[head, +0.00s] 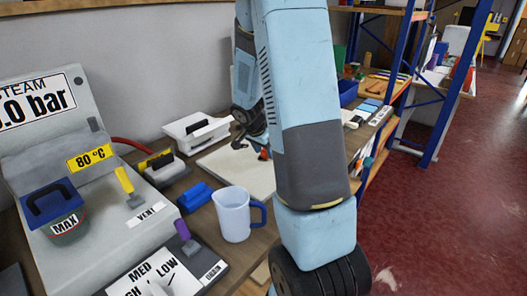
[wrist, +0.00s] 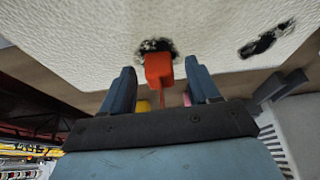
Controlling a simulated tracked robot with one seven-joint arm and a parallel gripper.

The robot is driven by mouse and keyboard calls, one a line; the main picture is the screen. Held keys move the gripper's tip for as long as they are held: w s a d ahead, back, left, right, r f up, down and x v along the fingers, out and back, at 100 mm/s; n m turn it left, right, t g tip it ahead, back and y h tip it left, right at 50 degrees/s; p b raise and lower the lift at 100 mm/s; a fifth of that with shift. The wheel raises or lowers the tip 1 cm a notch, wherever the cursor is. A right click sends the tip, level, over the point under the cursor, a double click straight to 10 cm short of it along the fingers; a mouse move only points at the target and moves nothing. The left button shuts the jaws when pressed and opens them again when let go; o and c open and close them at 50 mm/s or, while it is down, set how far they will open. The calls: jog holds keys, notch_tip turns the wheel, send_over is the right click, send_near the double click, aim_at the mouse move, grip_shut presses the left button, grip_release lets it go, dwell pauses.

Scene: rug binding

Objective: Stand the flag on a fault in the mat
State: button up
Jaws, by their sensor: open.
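The pale, textured mat (head: 218,163) lies on the bench in the head view and fills the top of the wrist view (wrist: 75,45). In the wrist view it has a dark ragged fault (wrist: 153,45) near the middle and a second dark fault (wrist: 267,38) to the right. The orange-red flag (wrist: 158,70) overlaps the lower edge of the middle fault; a thin red part shows below its block. My gripper (wrist: 161,74) is open, with a finger on each side of the flag and gaps between. In the head view my arm hides most of the gripper; a bit of orange-red (head: 263,154) shows beside it.
A clear jug with a blue handle (head: 233,214) and a blue block (head: 195,197) stand in front of the mat. A white tool (head: 198,131) is behind it, and a yellow-and-black tool (head: 160,165) is left. The steam console (head: 100,235) fills the left.

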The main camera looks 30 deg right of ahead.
jog(key=v, duration=1.2)
jog(key=s+a+r+n+t+y, duration=0.1)
jog(key=s+a+r+n, duration=0.3)
jog(key=s, duration=0.4)
jog(key=s+a+r+n+t+y, duration=0.1)
jog(key=s+a+r+n, duration=0.4)
jog(key=s, duration=0.2)
jog(key=s+a+r+n+t+y, duration=0.2)
jog(key=s+a+r+n, duration=0.3)
jog(key=s, duration=0.3)
jog(key=shift+s+r, duration=0.35)
jog(key=shift+s, duration=0.05)
